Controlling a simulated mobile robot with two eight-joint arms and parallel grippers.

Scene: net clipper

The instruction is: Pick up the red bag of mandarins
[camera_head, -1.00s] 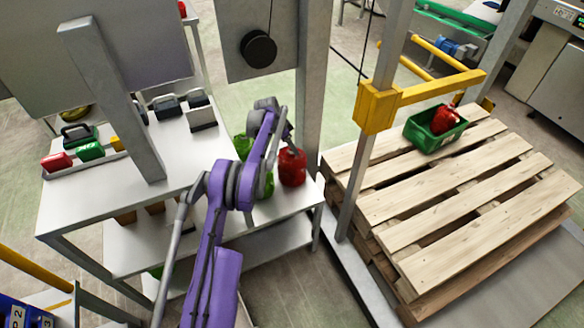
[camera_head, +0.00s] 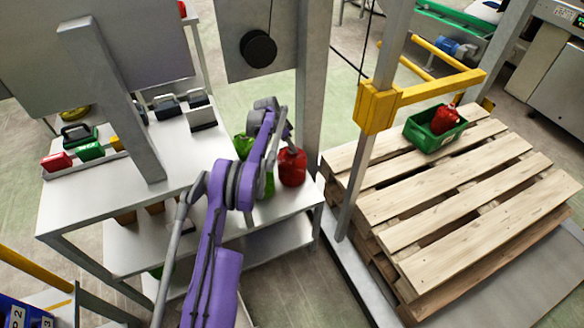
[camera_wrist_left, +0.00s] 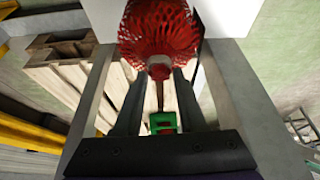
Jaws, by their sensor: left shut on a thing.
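The red net bag of mandarins (camera_head: 292,170) is at the right end of the white table, right beside the green bags. My left gripper (camera_head: 287,142) is at its top, reaching over from the left. In the left wrist view the red bag (camera_wrist_left: 160,35) is just beyond the fingertips, with a pale gathered neck toward me. My left gripper (camera_wrist_left: 160,74) is shut on that neck. I cannot tell whether the bag's underside touches the table. My right gripper is not in view.
Green bags (camera_head: 243,146) are close by on the table (camera_head: 100,200). A metal post (camera_head: 312,80) rises just behind the red bag. To the right, a wooden pallet (camera_head: 440,210) holds a green crate (camera_head: 430,141) with another red bag (camera_head: 445,119); the pallet's front is clear.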

